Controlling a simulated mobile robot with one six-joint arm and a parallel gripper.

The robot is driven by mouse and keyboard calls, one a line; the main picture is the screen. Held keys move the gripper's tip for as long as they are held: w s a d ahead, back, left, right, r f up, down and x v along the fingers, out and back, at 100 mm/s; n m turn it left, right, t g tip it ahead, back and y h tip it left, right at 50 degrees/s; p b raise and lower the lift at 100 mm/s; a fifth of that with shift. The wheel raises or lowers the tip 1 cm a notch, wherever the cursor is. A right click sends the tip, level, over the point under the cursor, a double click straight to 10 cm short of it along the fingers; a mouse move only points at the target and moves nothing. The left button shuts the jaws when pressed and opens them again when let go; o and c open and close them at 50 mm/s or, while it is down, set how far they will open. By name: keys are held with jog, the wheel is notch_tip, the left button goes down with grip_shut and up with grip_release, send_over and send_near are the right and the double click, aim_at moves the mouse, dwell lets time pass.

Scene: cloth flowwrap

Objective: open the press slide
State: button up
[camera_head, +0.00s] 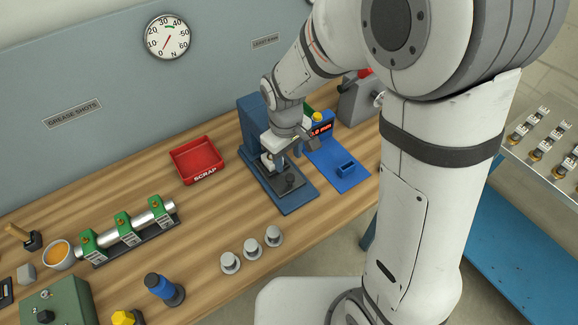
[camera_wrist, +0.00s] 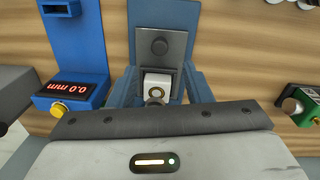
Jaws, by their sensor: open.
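The press (camera_head: 249,118) is a blue frame on a blue base near the back of the bench. A dark grey slide plate (camera_head: 289,184) with a round knob lies on its base. In the wrist view the slide plate (camera_wrist: 174,48) shows its knob at the upper middle. A white block with a round mark (camera_wrist: 157,83) sits at its near end, partly hidden by my wrist body. My gripper (camera_head: 280,155) is over the press, close to the slide. Its jaws are open, with the fingertips mostly hidden. I cannot tell whether it touches anything.
A blue gauge (camera_head: 320,130) with a red readout and yellow button stands right of the press. A red scrap tray (camera_head: 198,160) is to the left. Several grey round pieces (camera_head: 252,247) stand in front. A green-clamped rack (camera_head: 124,231) lies farther left. Bare bench lies between.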

aim_at(289, 176)
jog(key=shift+w+d+f+p, duration=0.1)
jog(key=shift+f+p, duration=0.1)
jog(key=shift+f, duration=1.8)
jog(key=shift+w+f+p, duration=0.1)
jog(key=shift+f+p, duration=0.05)
jog(key=shift+f, duration=1.8)
jog(key=shift+s, duration=0.1)
jog(key=shift+c, duration=0.5)
grip_shut()
